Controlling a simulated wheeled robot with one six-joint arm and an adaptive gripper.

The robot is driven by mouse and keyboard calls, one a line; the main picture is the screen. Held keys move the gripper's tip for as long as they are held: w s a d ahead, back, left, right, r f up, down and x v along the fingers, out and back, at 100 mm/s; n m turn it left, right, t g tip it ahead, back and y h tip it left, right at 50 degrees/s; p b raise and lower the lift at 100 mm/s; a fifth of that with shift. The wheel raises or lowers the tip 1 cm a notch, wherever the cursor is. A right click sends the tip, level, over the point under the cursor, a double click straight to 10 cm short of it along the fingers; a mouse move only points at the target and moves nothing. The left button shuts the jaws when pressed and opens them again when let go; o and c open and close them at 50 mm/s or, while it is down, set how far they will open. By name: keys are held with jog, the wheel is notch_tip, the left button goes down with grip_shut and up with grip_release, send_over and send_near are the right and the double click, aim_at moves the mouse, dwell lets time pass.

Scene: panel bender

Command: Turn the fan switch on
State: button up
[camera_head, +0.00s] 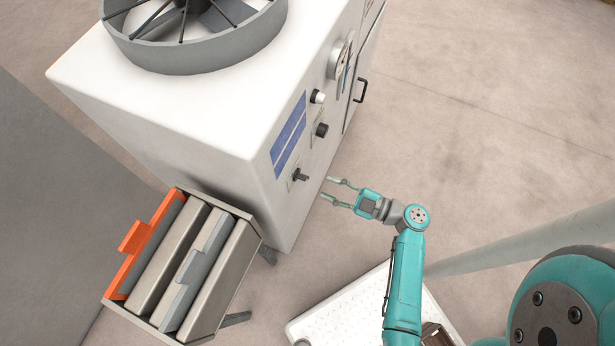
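A white cabinet (215,105) stands at the upper left with a round grey fan (195,50) on its top. Its front panel carries a dark switch (300,175) low down, a black knob (321,130) above it and a white button (317,97) higher up. No readable label shows which control is the fan switch. My gripper (326,188) is open and empty, its two fingers apart and pointing left toward the panel. Its tips are just right of the low dark switch in the picture and appear apart from it.
A rack (253,236) with grey panels and an orange-edged panel stands at the lower left, close to the cabinet. The floor at the upper right is clear.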

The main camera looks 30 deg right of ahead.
aim_at(308, 179)
jog(key=shift+x, duration=3.65)
grip_shut()
